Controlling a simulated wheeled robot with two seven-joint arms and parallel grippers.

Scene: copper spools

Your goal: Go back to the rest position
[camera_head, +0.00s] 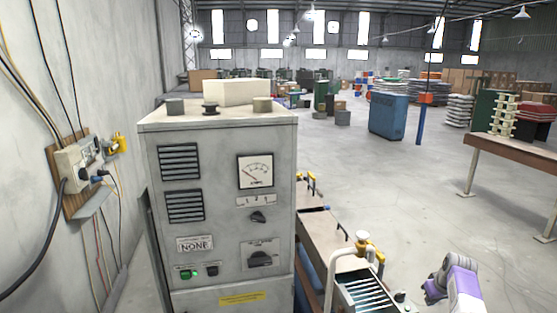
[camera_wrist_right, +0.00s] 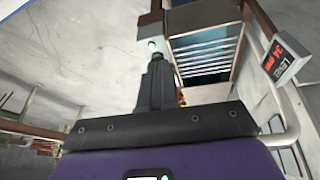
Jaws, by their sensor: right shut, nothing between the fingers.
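My right gripper (camera_wrist_right: 158,62) shows in the right wrist view as a dark narrow shape above a wide dark bracket and purple housing. Its fingers are together with nothing between them. In the head view a purple and white part of my right arm stands at the lower right, beside the slatted tank; the fingertips cannot be made out there. My left arm and gripper are not in view. A grey power cabinet (camera_head: 222,215) with a dial, knobs and a lit green light stands at front left.
The slatted tank (camera_head: 365,292) stands just right of the cabinet; its slats (camera_wrist_right: 205,58) and a red level display (camera_wrist_right: 274,58) show in the wrist view. A brown table (camera_head: 515,155) with stacked cream spools (camera_head: 503,115) is at right. Floor between is clear, with a blue bin (camera_head: 388,116) behind.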

